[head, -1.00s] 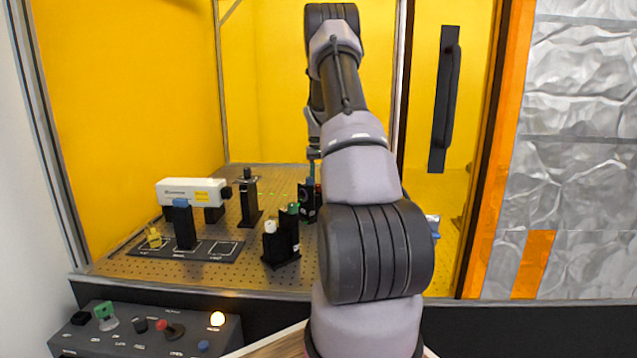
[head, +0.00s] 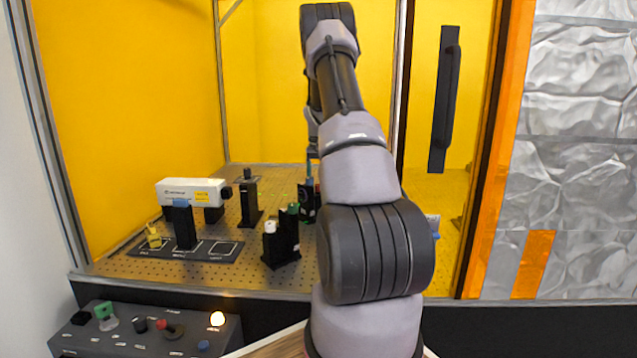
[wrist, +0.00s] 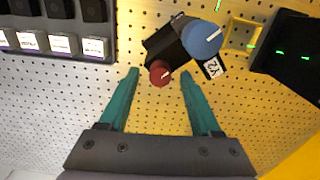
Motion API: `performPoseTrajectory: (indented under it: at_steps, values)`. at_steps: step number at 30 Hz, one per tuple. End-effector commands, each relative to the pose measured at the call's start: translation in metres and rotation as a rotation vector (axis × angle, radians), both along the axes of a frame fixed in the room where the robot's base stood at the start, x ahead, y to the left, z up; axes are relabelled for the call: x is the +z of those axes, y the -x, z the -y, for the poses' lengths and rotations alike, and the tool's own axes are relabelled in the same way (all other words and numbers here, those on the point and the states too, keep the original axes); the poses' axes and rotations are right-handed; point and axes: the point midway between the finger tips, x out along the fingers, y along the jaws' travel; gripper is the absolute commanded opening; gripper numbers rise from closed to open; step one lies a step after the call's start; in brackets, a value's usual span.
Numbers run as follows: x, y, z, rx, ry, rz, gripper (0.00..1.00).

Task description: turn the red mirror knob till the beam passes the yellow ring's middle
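In the wrist view the red knob (wrist: 160,74) sits on a black mount (wrist: 166,44), with a larger blue knob (wrist: 202,40) beside it. My gripper (wrist: 160,76) is open, its two teal fingers on either side of the red knob with visible gaps. I cannot tell how deep the knob sits between them. A yellow frame-like piece (wrist: 228,48) stands right of the blue knob; I cannot tell whether it is the ring. Short green light marks show near it and on a black block (wrist: 290,45). In the head view my arm mostly hides the gripper and red knob.
A white laser box (head: 190,191) and black posts stand on the perforated table at left. A black mount with white and green knobs (head: 281,244) stands near the front edge. A control panel (head: 135,340) is below. In the wrist view a row of labelled black units (wrist: 60,25) is upper left.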

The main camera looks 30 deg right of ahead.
Motion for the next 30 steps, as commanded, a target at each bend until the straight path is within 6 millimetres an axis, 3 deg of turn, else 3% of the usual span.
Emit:
performPoseTrajectory:
  at_steps: [11, 24, 30]
  values:
    - [0.006, 0.000, 0.000, 0.001, 0.000, 0.000, 0.64]
    - [0.087, 0.000, 0.000, 0.000, 0.000, 0.002, 0.64]
    - [0.105, 0.000, 0.000, 0.000, 0.000, 0.000, 0.64]
